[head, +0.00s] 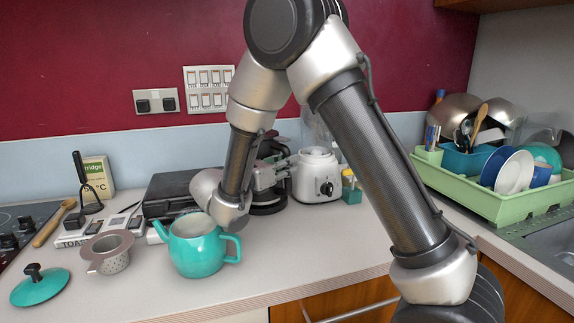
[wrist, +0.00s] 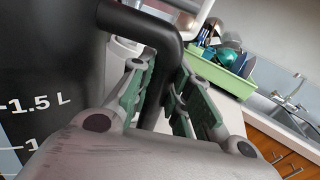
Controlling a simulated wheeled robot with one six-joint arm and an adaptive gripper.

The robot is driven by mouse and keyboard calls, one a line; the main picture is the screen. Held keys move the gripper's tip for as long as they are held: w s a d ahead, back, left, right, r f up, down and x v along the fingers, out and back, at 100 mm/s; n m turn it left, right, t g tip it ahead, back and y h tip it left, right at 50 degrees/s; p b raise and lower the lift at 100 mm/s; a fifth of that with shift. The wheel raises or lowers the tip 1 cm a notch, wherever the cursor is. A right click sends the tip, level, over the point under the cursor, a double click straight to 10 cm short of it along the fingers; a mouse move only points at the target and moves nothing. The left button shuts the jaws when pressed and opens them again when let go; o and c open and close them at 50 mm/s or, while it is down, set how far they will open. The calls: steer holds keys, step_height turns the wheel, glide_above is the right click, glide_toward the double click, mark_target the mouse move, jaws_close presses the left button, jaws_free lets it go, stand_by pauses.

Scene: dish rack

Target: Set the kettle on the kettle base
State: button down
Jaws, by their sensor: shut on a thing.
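The kettle (wrist: 50,55) fills the left of the wrist view, a dark body with white volume marks including 1.5 L. Its black handle (wrist: 165,40) runs down between the fingers of my gripper (wrist: 163,80), which is shut on it. In the head view my gripper (head: 275,175) is at the counter's middle, beside the white blender. The dark kettle is mostly hidden there behind my arm. A round black piece (head: 268,208) shows low at that spot, perhaps the kettle base; I cannot tell whether the kettle rests on it.
A teal teapot (head: 196,250), a strainer (head: 108,254) and a teal lid (head: 40,287) stand in front and left. The white blender (head: 316,178) is close on the right. A green dish rack (head: 500,205) stands far right. The counter's front middle is clear.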

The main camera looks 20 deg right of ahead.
steer(key=shift+f, duration=0.5)
steer(key=c, duration=1.6)
jaws_free()
steer(key=shift+f, duration=0.1)
steer(key=v, duration=1.1)
